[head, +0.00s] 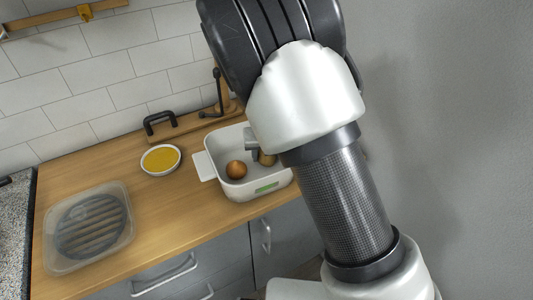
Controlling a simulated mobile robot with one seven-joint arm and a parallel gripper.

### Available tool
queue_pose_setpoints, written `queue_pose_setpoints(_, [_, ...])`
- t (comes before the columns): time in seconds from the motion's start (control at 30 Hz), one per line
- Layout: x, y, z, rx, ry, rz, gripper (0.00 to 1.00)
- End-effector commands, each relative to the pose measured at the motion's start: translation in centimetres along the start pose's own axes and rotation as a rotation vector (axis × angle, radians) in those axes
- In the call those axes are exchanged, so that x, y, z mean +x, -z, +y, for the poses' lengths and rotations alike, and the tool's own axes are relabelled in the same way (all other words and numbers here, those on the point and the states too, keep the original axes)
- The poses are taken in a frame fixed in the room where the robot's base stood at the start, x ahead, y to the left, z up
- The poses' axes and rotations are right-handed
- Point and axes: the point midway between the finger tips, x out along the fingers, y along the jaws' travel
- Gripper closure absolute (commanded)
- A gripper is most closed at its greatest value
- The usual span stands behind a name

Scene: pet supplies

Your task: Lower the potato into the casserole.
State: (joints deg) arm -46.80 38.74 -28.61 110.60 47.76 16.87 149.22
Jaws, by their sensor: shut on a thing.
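The white, boxy casserole (237,192) stands on the wooden counter, with a side handle and a small green patch on its front. A round brown item (236,170), like an onion, lies inside it at the left. My gripper (259,155) is at the casserole's right part, mostly hidden behind my arm. It is shut on the tan potato (267,160), of which only a part shows. The potato appears within the casserole's outline; I cannot tell whether it touches the floor of the dish.
A bowl of yellow food (161,160) stands left of the casserole. A clear tub (90,228) with a dark ridged thing inside is at the counter's left. A wooden board (190,124) with a black handle lies along the tiled wall. Bare counter lies between tub and casserole.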

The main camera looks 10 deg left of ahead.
Motion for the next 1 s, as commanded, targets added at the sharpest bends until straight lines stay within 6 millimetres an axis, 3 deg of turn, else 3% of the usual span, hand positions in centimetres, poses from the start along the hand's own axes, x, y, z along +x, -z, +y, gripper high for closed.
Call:
queue_pose_setpoints(0.27, [0.1,0.0,0.0,0.000,0.000,-0.001,0.81])
queue_pose_setpoints(0.3, [0.1,0.0,0.0,0.000,0.000,-0.001,0.53])
queue_pose_setpoints(0.43, [0.1,0.0,0.0,0.000,0.000,-0.001,0.33])
queue_pose_setpoints(0.77, [-0.3,0.0,-0.1,0.000,0.002,-0.001,0.33])
queue_pose_setpoints(0.87, [-1.6,-0.1,0.0,0.000,0.002,-0.002,0.33])
queue_pose_setpoints(1.0, [-4.7,-0.2,0.2,-0.003,-0.002,-0.003,0.33])
